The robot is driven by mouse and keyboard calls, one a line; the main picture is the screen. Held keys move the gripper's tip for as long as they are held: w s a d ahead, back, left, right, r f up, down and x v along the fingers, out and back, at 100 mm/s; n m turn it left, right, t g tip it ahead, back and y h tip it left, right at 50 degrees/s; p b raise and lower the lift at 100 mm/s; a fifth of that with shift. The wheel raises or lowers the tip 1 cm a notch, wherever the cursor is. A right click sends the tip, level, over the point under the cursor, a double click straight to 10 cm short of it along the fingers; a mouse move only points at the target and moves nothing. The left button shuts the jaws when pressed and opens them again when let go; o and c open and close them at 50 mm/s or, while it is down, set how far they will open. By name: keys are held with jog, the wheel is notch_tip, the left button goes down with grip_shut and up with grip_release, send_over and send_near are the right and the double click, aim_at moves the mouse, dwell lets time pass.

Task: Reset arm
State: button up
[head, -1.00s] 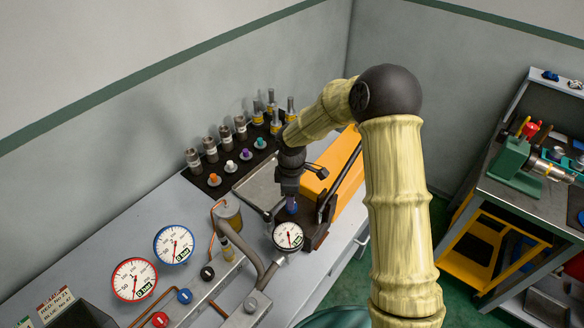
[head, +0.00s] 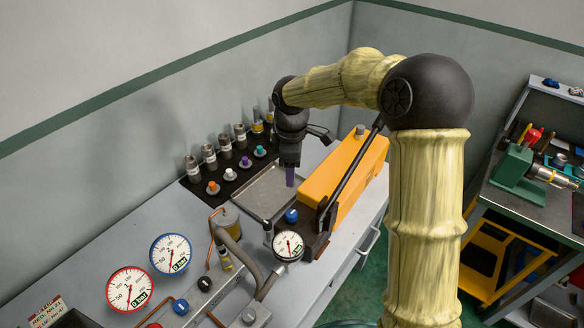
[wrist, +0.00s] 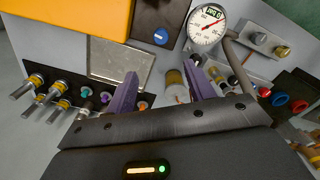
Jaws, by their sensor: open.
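My gripper (head: 290,178) hangs pointing down over the bench, in front of the shallow grey metal tray (head: 262,190) as the head view sees it. Its purple fingers are apart in the wrist view (wrist: 163,82), with nothing between them. A blue knob (head: 291,215) sits on the dark base of the orange machine, just below and apart from the fingers; it also shows in the wrist view (wrist: 161,37). My arm is bent, with its dark elbow high at the right.
The orange machine (head: 345,178) stands close right of my gripper. A small gauge (head: 288,246) and pipes are in front. A dark mat with several fittings and coloured knobs (head: 229,174) lies left. A second bench (head: 500,197) with a green vise stands far right.

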jog(key=s+d+f+m+t, duration=0.2)
jog(key=s+d+m, duration=1.3)
jog(key=s+m, duration=0.2)
jog(key=shift+s+f+t, duration=0.2)
jog(key=shift+s+t, duration=0.1)
jog(key=shift+s, duration=0.65)
jog(key=shift+d, duration=0.1)
jog(key=shift+w, duration=0.1)
